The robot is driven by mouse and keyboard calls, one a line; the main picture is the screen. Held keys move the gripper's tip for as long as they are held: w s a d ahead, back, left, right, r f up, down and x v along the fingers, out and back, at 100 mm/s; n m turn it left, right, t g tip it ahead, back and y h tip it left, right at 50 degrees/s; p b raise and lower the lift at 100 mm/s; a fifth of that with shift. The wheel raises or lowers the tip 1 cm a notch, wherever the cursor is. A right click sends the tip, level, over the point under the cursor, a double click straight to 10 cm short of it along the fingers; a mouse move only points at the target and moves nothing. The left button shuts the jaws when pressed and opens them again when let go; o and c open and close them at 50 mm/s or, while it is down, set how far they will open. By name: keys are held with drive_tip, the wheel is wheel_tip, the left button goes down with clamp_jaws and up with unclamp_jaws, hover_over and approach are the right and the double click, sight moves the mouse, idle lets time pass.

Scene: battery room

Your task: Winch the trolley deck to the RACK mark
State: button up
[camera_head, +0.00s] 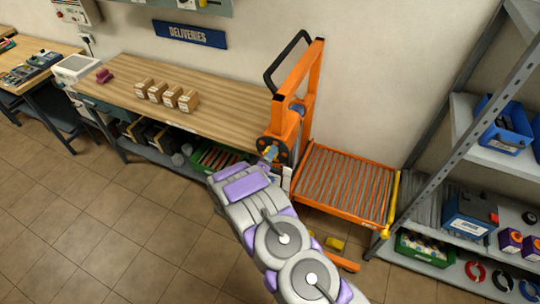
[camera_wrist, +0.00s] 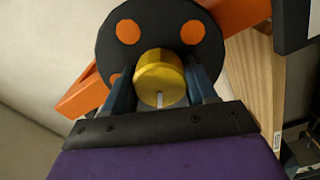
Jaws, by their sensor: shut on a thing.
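The orange trolley (camera_head: 309,85) stands against the wall at the right end of the workbench. Its roller deck (camera_head: 345,180) is low, near the floor, with a yellow bar (camera_head: 394,203) along its right edge. The black winch wheel (camera_head: 273,151) is on the trolley's mast; in the wrist view the wheel (camera_wrist: 197,68) has orange spots. My gripper (camera_head: 268,157) is at the wheel. In the wrist view my gripper (camera_wrist: 160,85) is shut on the yellow winch knob (camera_wrist: 158,72), one finger on each side. I cannot make out a RACK mark.
The wooden workbench (camera_head: 220,98) holds several small boxes (camera_head: 167,95) and stands left of the trolley. Tiled floor (camera_head: 100,220) is clear at the front left.

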drive_tip(key=shift+a+r, duration=0.1)
drive_tip(key=shift+a, duration=0.1)
drive_tip(key=o, duration=0.6)
drive_tip(key=shift+w, duration=0.1)
drive_tip(key=o, duration=0.4)
drive_tip(key=shift+a+f, duration=0.2)
drive_tip(key=shift+o, duration=0.2)
drive_tip(key=shift+d, duration=0.1)
drive_tip(key=shift+s, duration=0.3)
drive_tip(key=b+v, duration=0.1)
drive_tip(key=v, duration=1.5)
drive_tip(key=shift+s+a, duration=0.3)
drive_tip(key=shift+s, duration=0.05)
